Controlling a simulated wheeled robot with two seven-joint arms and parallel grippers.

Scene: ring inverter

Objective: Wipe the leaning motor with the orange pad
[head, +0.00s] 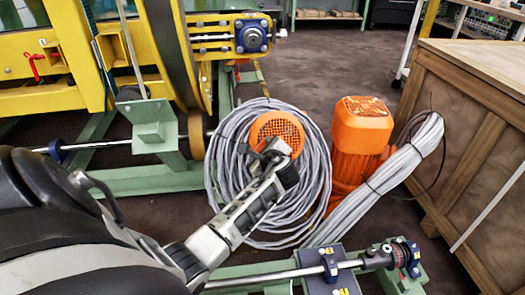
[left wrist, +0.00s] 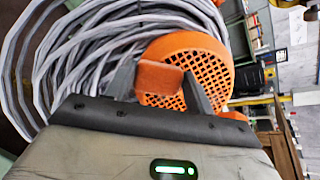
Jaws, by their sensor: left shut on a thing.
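An orange motor with a round slotted grille (head: 277,124) leans among the coiled grey cable (head: 228,165) in the head view. The same grille (left wrist: 212,62) fills the middle of the left wrist view, and its lower body is hidden. My left gripper (head: 272,150) is in front of the grille. In the left wrist view my left gripper (left wrist: 163,82) is shut on the small orange pad (left wrist: 160,77), which overlaps the grille. I cannot tell whether pad and grille touch. The pad does not show clearly in the head view. My right gripper is not in view.
A second orange motor (head: 361,128) stands upright to the right, with a grey cable bundle (head: 385,180) beside it. A wooden crate (head: 470,135) is at the right. Yellow and green machinery (head: 150,130) is at the left. A steel shaft (head: 290,273) lies in front.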

